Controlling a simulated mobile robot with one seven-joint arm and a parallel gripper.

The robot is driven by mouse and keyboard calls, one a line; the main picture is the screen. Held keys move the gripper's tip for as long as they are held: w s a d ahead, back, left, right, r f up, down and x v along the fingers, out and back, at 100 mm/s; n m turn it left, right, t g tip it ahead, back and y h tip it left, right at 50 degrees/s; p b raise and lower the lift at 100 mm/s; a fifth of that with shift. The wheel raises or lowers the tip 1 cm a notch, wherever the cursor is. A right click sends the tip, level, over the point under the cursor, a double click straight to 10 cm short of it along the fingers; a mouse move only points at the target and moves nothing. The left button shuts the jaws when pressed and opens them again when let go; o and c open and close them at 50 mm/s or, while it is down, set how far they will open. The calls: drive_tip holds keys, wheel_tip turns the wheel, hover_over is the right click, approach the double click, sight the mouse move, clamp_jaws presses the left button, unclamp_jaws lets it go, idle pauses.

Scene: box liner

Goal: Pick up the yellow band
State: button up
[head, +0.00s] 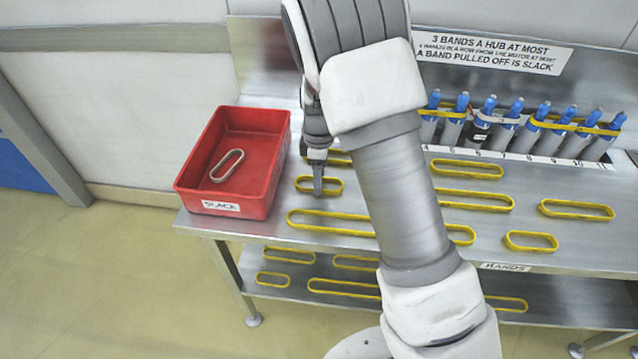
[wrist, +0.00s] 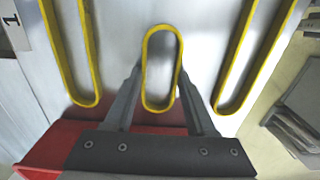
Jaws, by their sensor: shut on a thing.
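A short yellow band (head: 303,188) lies on the upper metal shelf, just right of the red bin. My gripper (head: 318,188) reaches down onto it from above. In the wrist view my gripper (wrist: 160,75) has one finger on each long side of this band (wrist: 146,70), shut on it. The band is an upright-walled oval loop, and it appears to be at shelf level; any gap below it cannot be told. My arm hides part of the shelf behind and to the right.
A red bin (head: 188,187) marked SLACK holds one pale band (head: 227,165). Longer yellow bands (head: 330,229) lie close by on the upper shelf (head: 480,238). Several blue-topped posts (head: 516,108), some with bands around them, stand at the back right. More bands (head: 272,279) lie on the lower shelf.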

drive_tip(key=shift+r, duration=0.1)
drive_tip(key=shift+r, duration=0.55)
wheel_tip(320, 180, up, 3)
drive_tip(key=shift+f+p, duration=0.1)
drive_tip(key=shift+p, duration=0.3)
drive_tip(key=s+d+r, duration=0.4)
drive_tip(key=d+r, duration=0.3)
drive_tip(key=d, duration=0.4)
drive_tip(key=shift+p, duration=0.3)
